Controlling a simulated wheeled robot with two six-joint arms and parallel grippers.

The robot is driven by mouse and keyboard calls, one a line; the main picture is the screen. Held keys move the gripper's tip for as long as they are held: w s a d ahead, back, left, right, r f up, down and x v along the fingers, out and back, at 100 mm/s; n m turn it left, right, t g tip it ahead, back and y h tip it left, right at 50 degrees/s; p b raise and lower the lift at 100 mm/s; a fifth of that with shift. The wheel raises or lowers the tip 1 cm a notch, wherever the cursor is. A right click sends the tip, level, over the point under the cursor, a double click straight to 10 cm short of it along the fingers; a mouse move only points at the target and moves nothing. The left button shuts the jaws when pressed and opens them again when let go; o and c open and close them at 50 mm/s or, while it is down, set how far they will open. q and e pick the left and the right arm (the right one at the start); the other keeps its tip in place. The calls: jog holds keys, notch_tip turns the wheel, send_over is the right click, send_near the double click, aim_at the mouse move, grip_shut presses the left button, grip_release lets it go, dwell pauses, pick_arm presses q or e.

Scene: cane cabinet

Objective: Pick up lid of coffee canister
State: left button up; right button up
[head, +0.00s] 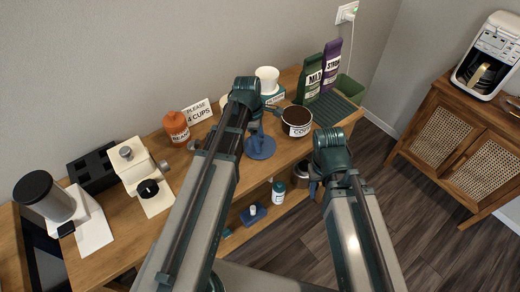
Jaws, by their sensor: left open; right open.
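The coffee canister (297,128), white with a partly readable "COFF" label, stands upright on the wooden counter, right of the middle. Its round top (297,116) is dark brown; I cannot tell whether this is a lid or coffee inside. My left gripper (272,110) is open, just left of the canister and above the counter, partly hidden by its own arm. My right gripper (314,186) is open, low in front of the counter's edge, below the canister and partly hidden by its arm. Neither gripper holds anything that I can see.
A blue round-based stand (260,148) is close left of the canister. Green (311,78) and purple (332,68) bags stand behind, with a dark ribbed mat (332,108) at right. An orange beans jar (176,127) and grinder (145,178) are left. A bottle (278,192) stands on the lower shelf.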

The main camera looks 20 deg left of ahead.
pick_arm(q)
grip_shut()
jog(key=shift+r, duration=0.15)
pick_arm(e)
jog(key=shift+r, duration=0.15)
